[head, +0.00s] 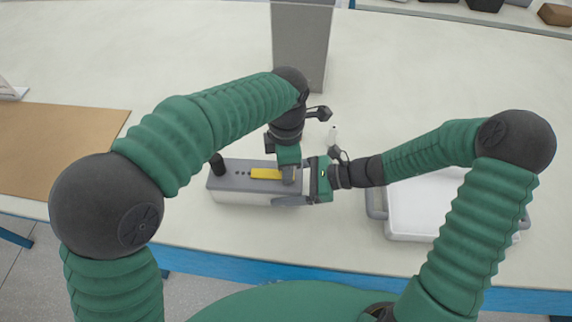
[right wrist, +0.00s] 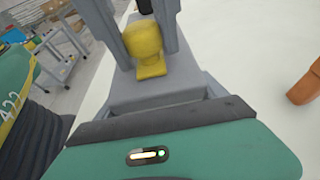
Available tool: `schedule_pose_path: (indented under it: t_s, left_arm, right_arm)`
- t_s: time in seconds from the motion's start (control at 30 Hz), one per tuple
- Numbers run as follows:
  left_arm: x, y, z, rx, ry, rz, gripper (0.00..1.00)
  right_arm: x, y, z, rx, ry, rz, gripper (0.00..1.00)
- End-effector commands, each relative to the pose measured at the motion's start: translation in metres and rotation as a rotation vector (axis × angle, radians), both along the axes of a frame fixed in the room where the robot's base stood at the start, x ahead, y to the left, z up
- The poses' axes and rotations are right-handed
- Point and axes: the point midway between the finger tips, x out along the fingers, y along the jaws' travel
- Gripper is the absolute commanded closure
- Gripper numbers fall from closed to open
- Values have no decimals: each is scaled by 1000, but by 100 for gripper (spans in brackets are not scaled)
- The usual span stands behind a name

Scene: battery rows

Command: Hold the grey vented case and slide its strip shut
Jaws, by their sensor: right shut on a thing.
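The grey vented case (head: 228,187) lies on the table in front of me, with a row of small dark holes on top and a black knob (head: 217,164) at its left end. Its yellow strip (head: 265,174) lies along the top; it also shows in the right wrist view (right wrist: 150,68). My right gripper (head: 293,198) is shut on the right end of the case. My left gripper (head: 288,176) points down at the right end of the strip. Its fingertips are too small and covered to tell whether they are open or shut.
A white tray with grey handles (head: 410,212) stands to the right. A brown board (head: 60,145) lies on the left. The table's blue front edge (head: 230,265) is close.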

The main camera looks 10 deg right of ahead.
Motion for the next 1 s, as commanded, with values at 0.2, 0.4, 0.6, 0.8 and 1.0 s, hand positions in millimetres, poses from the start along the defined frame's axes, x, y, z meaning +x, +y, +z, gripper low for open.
schedule_pose_path:
  t_s: [0.2, 0.4, 0.6, 0.8, 1.0]
  left_arm:
    - [1, 0, 0, -1, -3, 1, 100]
    - [1, 0, 1, -1, -4, 1, 100]
    - [2, 0, 1, -1, -5, 1, 100]
    - [2, 0, 1, -2, -6, 1, 100]
    - [2, 0, 1, -2, -6, 2, 100]
  right_arm:
    - [-1, 0, 0, 0, 0, 2, 81]
    - [-1, 1, 0, 0, -1, 4, 81]
    - [-1, 1, 0, 0, -1, 4, 81]
    - [-1, 1, 0, 1, -1, 5, 81]
    - [-2, 1, 0, 1, -1, 6, 81]
